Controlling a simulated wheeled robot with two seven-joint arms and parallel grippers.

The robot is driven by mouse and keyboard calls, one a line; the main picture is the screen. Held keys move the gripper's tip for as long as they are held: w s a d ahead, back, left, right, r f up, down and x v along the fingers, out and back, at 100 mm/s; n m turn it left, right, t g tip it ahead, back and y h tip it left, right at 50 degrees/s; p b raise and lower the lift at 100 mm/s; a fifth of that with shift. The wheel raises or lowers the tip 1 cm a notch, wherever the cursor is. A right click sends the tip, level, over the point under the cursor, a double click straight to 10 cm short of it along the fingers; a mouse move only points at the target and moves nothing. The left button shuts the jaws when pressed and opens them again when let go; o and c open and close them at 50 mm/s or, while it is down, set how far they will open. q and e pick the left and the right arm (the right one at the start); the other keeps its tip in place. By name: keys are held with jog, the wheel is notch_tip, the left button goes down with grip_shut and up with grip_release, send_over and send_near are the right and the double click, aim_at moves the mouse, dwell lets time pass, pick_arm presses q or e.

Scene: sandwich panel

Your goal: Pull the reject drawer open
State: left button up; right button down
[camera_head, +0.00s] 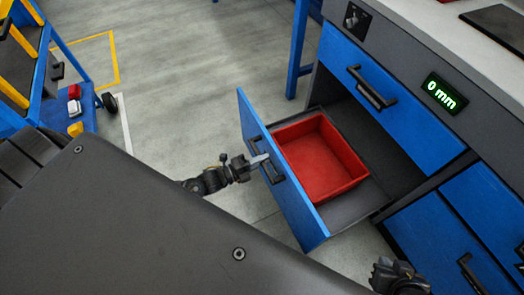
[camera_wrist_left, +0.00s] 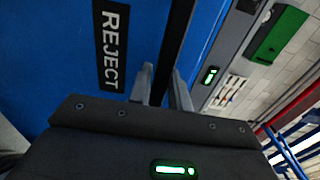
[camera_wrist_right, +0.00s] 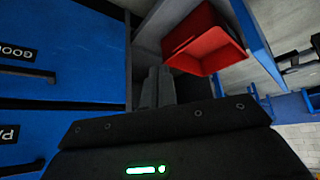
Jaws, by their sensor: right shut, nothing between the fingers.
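The reject drawer (camera_head: 277,182) stands pulled well out of the cabinet, with a blue front and a red bin (camera_head: 322,160) inside. Its dark bar handle (camera_head: 265,160) is on the front. The REJECT label (camera_wrist_left: 111,45) shows in the left wrist view. My left gripper (camera_head: 262,161) is at this handle; in the left wrist view its fingers (camera_wrist_left: 162,88) lie on both sides of the bar, closed on it. My right gripper (camera_head: 395,276) is at the bottom right of the head view, apart from the drawer. Its fingers (camera_wrist_right: 158,86) are together and empty.
Closed blue drawers are above (camera_head: 390,95) and to the right (camera_head: 440,235) of the open one. A display (camera_head: 444,93) reads 0 mm. A blue cart (camera_head: 75,100) stands at the left. Grey floor (camera_head: 190,85) lies clear between cart and cabinet.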

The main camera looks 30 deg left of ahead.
pick_arm(q)
jog(key=o, duration=0.3)
jog(key=shift+s, duration=0.1)
